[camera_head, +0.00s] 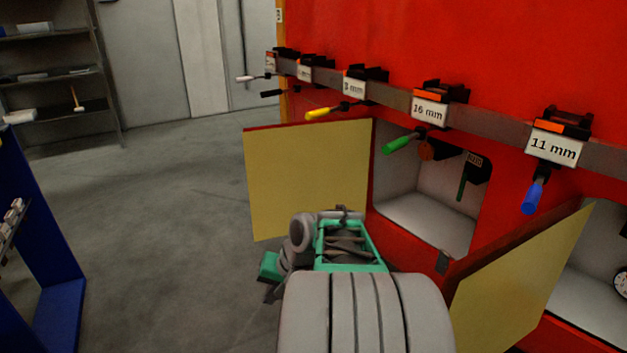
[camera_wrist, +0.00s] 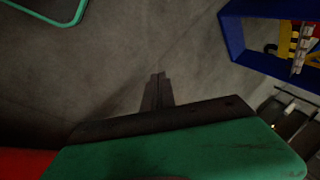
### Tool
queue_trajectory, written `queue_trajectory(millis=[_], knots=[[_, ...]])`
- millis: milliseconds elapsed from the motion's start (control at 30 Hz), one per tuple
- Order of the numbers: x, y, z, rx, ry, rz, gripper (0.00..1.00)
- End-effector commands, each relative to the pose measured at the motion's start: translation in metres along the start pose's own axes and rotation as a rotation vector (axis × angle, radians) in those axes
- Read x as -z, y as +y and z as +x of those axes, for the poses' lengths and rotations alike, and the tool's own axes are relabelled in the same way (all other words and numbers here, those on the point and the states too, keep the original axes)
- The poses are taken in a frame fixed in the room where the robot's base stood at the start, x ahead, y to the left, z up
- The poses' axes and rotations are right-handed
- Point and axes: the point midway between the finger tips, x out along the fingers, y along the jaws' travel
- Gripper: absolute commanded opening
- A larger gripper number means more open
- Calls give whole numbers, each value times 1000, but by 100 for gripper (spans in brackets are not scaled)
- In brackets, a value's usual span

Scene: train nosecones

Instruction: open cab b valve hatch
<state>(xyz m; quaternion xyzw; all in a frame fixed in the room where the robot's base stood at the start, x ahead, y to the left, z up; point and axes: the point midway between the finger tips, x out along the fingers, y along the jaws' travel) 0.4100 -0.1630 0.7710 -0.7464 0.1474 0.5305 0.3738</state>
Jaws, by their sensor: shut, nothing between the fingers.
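A yellow hatch door (camera_head: 308,180) stands swung open at the left of a compartment (camera_head: 425,205) in the red cab wall. A second yellow hatch door (camera_head: 522,275) stands open at the lower right, beside another compartment with a gauge (camera_head: 621,284). I cannot tell which one is named cab b valve. My gripper (camera_head: 268,294) is low in front of the left door, partly hidden by my arm. In the wrist view my gripper (camera_wrist: 158,78) is shut and empty, over bare floor.
A rail along the red wall (camera_head: 500,60) carries several tools with coloured handles and size labels, including a blue one (camera_head: 535,196) marked 11 mm. A blue frame (camera_head: 55,300) stands at the left, and shelves (camera_head: 55,75) at the back left. Grey floor (camera_head: 170,220) between is clear.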

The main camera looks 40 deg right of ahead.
Motion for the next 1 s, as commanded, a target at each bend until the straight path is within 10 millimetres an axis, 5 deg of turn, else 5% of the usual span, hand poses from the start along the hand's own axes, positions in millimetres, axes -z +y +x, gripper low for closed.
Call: queue_trajectory(millis=[33, 100, 233, 367, 567, 1000], knots=[[32, 6, -60, 40, 34, 121, 0], [63, 26, -104, 108, 84, 266, 0], [98, 66, -170, 222, 167, 477, 0], [109, 92, -204, 290, 218, 585, 0], [114, 97, -193, 311, 227, 607, 0], [142, 75, -108, 307, 226, 601, 0]])
